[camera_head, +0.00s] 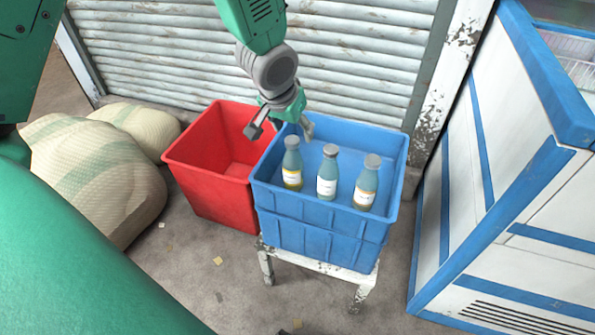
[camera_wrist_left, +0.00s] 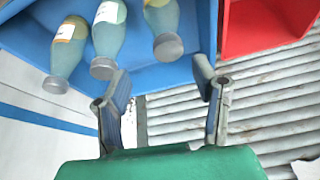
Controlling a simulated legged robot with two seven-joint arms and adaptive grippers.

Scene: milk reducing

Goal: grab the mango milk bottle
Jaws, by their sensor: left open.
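Three bottles with grey caps stand upright in a blue crate (camera_head: 320,222). The left bottle (camera_head: 292,162) has a white label with yellow at its base. The middle bottle (camera_head: 327,173) has a white label, and the right bottle (camera_head: 366,183) a label with orange-yellow. I cannot tell for certain which is mango. My left gripper (camera_head: 281,131) is open and empty, above the crate's back-left rim, behind the left bottle. In the left wrist view the open fingers (camera_wrist_left: 164,92) have nothing between them; the left bottle (camera_wrist_left: 164,28) shows just beyond. My right gripper is not in view.
A red crate (camera_head: 205,180) stands left of the blue one, which rests on a low white stool (camera_head: 318,265). Stuffed sacks (camera_head: 92,175) lie at left. A white and blue cabinet (camera_head: 500,180) stands at right, and a ribbed shutter (camera_head: 350,60) closes the back.

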